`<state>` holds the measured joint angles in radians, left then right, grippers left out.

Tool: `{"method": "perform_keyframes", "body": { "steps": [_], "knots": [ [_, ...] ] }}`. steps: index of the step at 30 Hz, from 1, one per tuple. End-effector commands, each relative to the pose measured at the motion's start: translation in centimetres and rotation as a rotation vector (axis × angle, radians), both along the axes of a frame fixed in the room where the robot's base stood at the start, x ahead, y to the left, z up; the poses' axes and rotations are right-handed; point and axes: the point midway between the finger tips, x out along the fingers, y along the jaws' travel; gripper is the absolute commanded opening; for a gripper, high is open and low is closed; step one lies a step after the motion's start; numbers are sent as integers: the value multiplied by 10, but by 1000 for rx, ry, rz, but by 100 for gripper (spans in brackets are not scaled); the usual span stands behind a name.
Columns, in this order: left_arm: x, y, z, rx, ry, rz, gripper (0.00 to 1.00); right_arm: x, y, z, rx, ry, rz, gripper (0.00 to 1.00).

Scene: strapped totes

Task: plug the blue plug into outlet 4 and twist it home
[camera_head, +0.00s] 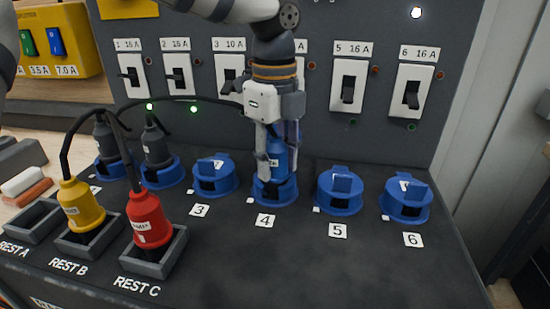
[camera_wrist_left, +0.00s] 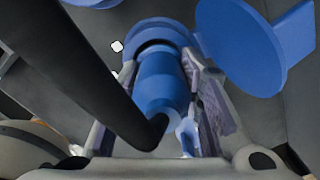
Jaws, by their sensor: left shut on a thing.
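The blue plug (camera_head: 278,158) stands upright at outlet 4 (camera_head: 274,192), with its lower end inside the blue socket ring. My left gripper (camera_head: 277,165) comes down from above and is shut on the plug's body. In the left wrist view the blue plug (camera_wrist_left: 162,82) sits between my two fingers (camera_wrist_left: 165,105), and its dark cable crosses in front of them. The plug's far end meets the blue ring of the outlet (camera_wrist_left: 160,35). How deep it is seated and how far it is turned cannot be told. My right gripper does not show.
Outlet 3 (camera_head: 214,176), outlet 5 (camera_head: 339,191) and outlet 6 (camera_head: 406,198) hold no plug. Dark plugs stand in the outlets at left. A yellow plug (camera_head: 81,204) and a red plug (camera_head: 149,219) sit in rests B and C. Rest A (camera_head: 33,220) is empty. Switches line the panel behind.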

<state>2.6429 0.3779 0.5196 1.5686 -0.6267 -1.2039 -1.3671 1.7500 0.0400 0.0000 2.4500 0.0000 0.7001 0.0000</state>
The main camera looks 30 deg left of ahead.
Motion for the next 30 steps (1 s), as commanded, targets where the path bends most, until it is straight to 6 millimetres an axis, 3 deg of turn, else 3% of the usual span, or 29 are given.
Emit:
{"method": "perform_keyframes", "body": {
  "steps": [13,14,16,26,30],
  "knots": [
    [2,0,1,1,-5,-122,0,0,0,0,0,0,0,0],
    [1,0,1,1,-5,-122,40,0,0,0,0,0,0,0],
    [1,0,1,0,-3,-121,56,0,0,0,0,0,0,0],
    [1,0,1,0,-3,-119,56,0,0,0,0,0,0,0],
    [2,0,21,1,-8,-118,56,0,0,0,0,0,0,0]
  ]
}}
